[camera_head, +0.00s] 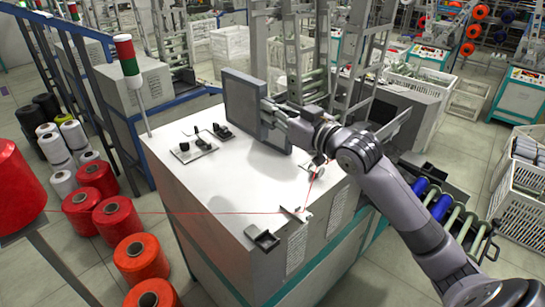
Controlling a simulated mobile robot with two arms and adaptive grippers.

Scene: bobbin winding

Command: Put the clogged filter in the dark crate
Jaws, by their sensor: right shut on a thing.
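A flat grey rectangular panel with a lighter edge, which looks like the filter (243,104), stands upright, tilted, over the back part of the white machine top. My right gripper (272,115) is shut on its right edge. The arm comes in from the lower right. I cannot tell whether the panel's lower edge touches the machine top. I cannot clearly make out a dark crate; a dark shape (396,122) behind my right arm is partly hidden. My left gripper is not in view.
The white machine top (205,200) bears small dark fittings (194,148) and a thin red thread. Red and orange bobbins (117,218) stand at the left. White crates (523,195) stand at the right.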

